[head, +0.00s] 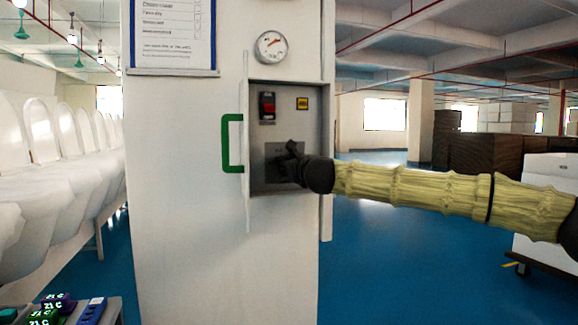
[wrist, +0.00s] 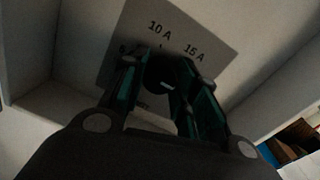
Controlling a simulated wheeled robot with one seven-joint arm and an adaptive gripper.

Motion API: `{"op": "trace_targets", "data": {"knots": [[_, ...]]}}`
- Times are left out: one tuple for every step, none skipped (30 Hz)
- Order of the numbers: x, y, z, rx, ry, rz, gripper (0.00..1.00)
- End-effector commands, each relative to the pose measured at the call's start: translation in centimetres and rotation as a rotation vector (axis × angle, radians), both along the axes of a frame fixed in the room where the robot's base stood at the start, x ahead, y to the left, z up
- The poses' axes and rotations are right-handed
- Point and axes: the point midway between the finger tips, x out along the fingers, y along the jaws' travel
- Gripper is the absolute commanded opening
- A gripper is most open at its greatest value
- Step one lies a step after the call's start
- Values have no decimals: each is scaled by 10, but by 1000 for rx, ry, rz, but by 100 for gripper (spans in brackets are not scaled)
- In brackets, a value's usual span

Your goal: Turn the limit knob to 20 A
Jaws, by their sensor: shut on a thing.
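The limit knob (wrist: 158,76) is a dark round knob on a grey label plate (wrist: 192,34) in the wrist view. The plate reads "10 A" and "15 A"; part of another marking shows at the left, and no 20 A mark is visible. My gripper (wrist: 160,66) is shut on the knob, one finger on each side. A small pale mark shows between the fingers; I cannot tell which value the knob points to. In the head view my gripper (head: 287,158) reaches from the right into the recessed grey box, covering the knob and part of the plate.
The grey box (head: 284,105) has raised side walls close around my gripper. A red switch (head: 267,106) and a small yellow label (head: 302,103) sit above the plate. A green handle (head: 227,143) stands out at the left, and a round gauge (head: 271,46) is above.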

Motion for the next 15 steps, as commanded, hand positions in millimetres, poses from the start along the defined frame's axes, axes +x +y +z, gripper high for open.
{"op": "trace_targets", "data": {"knots": [[1,-1,0,1,1,-2,34],[1,-1,0,1,1,-2,39],[1,-1,0,1,1,-2,46],[0,-1,0,0,0,-2,52],[1,-1,0,0,0,-2,52],[0,-1,0,0,0,-1,52],[0,0,0,0,0,-1,52],[0,0,0,0,0,-1,52],[0,0,0,0,0,-1,52],[0,0,0,0,0,0,52],[0,0,0,0,0,0,52],[0,0,0,0,0,0,52],[0,0,0,0,0,0,52],[-1,0,0,0,0,0,52],[-2,0,0,0,0,0,52]]}}
